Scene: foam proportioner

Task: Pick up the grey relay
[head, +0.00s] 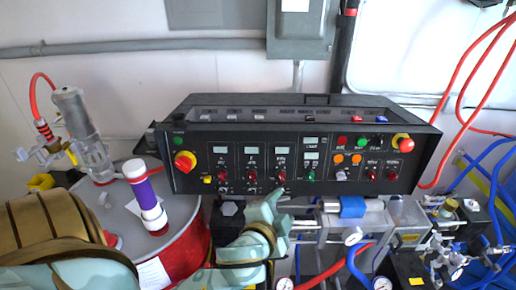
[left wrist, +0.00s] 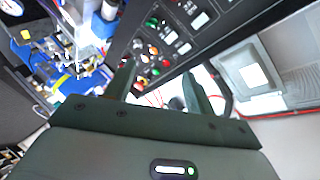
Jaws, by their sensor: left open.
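A row of small relay-like blocks sits in the recessed top of the black control console (head: 300,160) in the head view. Several are pale or grey, including a pale grey block (head: 232,116) toward the left; I cannot tell which one is the grey relay. A red block (head: 356,119) and a blue block (head: 381,120) sit to the right. My left gripper (head: 279,208) is below the console front, apart from the blocks. In the left wrist view its two dark fingers (left wrist: 160,82) are spread with nothing between them. My right gripper is not in view.
A drum with a white-and-purple cylinder (head: 147,197) stands at the left. Pipes, a blue fitting (head: 352,206) and gauges lie below the console. Red and blue hoses hang at the right. A grey wall box (head: 301,30) is above the console; the space between them is open.

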